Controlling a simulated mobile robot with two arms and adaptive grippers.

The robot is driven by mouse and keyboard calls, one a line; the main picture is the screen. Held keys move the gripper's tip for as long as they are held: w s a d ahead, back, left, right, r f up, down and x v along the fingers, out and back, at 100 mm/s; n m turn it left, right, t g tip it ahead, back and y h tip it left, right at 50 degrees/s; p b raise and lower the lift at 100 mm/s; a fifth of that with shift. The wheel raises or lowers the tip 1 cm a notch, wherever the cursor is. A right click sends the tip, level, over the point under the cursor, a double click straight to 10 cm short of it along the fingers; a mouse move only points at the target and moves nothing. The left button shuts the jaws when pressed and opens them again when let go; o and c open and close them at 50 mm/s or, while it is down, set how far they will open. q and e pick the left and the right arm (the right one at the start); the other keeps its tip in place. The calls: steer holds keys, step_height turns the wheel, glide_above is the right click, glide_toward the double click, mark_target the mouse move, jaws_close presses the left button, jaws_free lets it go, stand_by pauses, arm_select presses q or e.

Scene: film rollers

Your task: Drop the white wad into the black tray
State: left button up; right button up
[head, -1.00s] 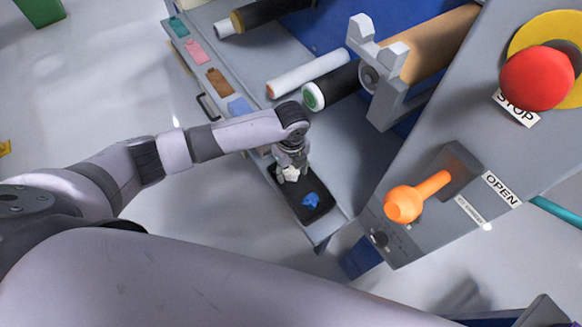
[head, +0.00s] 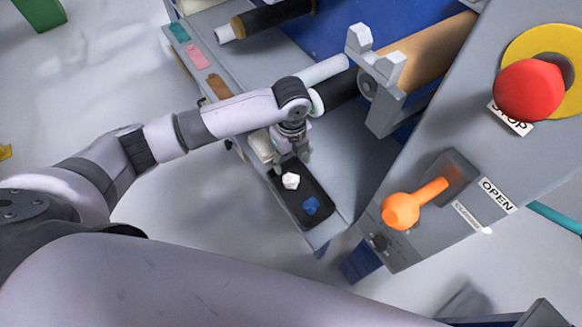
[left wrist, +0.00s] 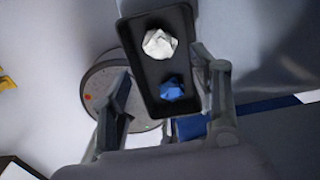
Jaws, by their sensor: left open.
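The white wad (head: 291,181) lies in the black tray (head: 318,190), in its upper left part in the head view. It also shows in the left wrist view (left wrist: 159,44), against the dark tray floor (left wrist: 153,73). A blue wad (head: 311,206) lies beside it in the same tray, apart from it. My left gripper (head: 291,163) is above the tray, just up from the white wad in the head view. In the left wrist view its fingers (left wrist: 166,88) are spread wide with nothing held between them. My right gripper is not in view.
The tray sits on a grey ledge beside the machine with rollers (head: 325,70). Coloured pieces lie along the ledge, such as a brown one (head: 219,87). An orange lever (head: 413,204) and a red stop button (head: 529,90) stand to the right.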

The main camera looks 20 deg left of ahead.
arm_select(q)
steer(key=shift+r, duration=2.4)
